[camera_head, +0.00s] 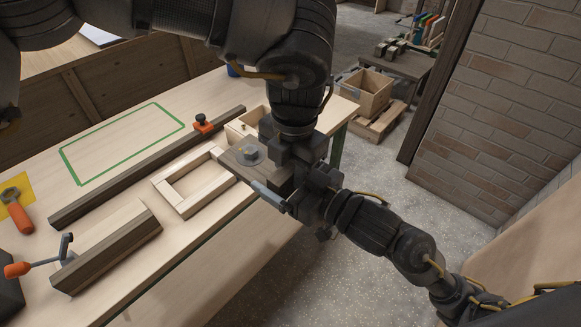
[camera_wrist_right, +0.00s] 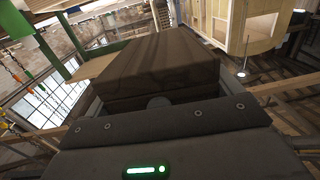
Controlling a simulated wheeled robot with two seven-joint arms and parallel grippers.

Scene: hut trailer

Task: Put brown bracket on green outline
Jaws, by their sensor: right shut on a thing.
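The brown bracket (camera_head: 232,158) is a flat brown wooden piece with a grey bolt-like part on top. It is at the table's front edge, just right of a pale wooden frame. My right gripper (camera_head: 285,180) is shut on it from the right; the brown wood also fills the space ahead of the jaws in the right wrist view (camera_wrist_right: 160,62). My left gripper (camera_head: 300,150) points down close beside the bracket and right gripper; its fingers are hard to make out. The green outline (camera_head: 132,155) is an empty rectangle on the table's left back part.
A long dark plank (camera_head: 140,170) lies between the outline and the pale frame (camera_head: 190,205). A small orange clamp (camera_head: 203,123) sits on it. A wooden block (camera_head: 108,245), an orange-handled tool (camera_head: 18,210) and an open box (camera_head: 245,125) are also on the table.

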